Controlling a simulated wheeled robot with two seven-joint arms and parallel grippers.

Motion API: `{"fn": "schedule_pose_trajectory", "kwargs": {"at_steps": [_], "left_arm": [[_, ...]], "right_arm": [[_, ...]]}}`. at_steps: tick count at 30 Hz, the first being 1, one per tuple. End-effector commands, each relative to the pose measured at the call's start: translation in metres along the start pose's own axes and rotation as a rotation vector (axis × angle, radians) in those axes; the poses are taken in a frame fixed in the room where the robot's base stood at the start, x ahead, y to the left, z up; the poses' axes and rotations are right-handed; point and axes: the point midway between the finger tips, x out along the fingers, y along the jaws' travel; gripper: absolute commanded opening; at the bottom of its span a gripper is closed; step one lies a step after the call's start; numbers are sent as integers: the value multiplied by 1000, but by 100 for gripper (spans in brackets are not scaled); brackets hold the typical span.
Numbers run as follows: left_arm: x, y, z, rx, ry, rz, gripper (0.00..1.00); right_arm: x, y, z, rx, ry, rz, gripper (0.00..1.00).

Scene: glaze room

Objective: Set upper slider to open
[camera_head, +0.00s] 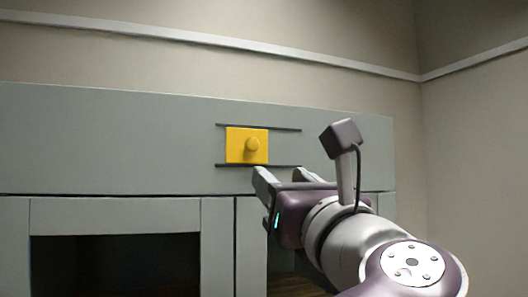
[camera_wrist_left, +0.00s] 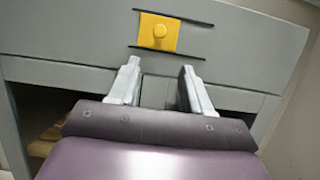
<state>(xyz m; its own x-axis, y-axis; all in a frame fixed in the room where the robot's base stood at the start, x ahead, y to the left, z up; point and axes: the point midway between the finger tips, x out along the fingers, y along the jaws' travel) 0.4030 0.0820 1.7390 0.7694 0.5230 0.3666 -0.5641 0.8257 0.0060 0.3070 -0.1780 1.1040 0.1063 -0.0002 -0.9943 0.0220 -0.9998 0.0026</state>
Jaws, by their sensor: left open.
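The upper slider (camera_head: 238,146) is a yellow square plate with a round yellow knob (camera_head: 253,144). It sits at the left end of two dark horizontal rails (camera_head: 285,129) on the grey cabinet's upper panel. It also shows in the left wrist view (camera_wrist_left: 158,33), above and ahead of the fingers. My left gripper (camera_head: 282,172) is open and empty, just below and to the right of the slider, apart from it. Its two fingers also show in the left wrist view (camera_wrist_left: 158,75). My right gripper is in neither view.
The grey cabinet (camera_head: 110,140) has a dark open compartment (camera_head: 115,262) at lower left and another opening behind my arm. The rails run free to the right of the slider. A beige wall (camera_head: 470,170) stands at the right.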

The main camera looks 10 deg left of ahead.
Motion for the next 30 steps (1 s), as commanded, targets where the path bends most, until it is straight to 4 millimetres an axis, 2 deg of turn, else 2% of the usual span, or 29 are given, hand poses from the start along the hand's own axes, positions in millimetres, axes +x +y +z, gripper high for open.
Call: {"fn": "schedule_pose_trajectory", "kwargs": {"at_steps": [2,6,12,15,20,28,29,30], "left_arm": [[11,1,5,-12,-2,2,49],[45,1,10,-6,-4,4,49],[97,0,9,-4,-4,1,49],[113,0,7,-4,-5,0,49],[124,0,4,-7,-6,-3,49],[125,-1,1,-6,-6,-5,49],[125,-1,1,-6,-6,-5,42],[125,-1,1,-6,-6,-5,29]], "right_arm": [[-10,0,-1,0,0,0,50],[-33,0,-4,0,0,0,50],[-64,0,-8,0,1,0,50],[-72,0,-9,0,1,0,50],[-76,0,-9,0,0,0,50],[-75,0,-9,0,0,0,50],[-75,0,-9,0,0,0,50],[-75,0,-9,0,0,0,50]]}}
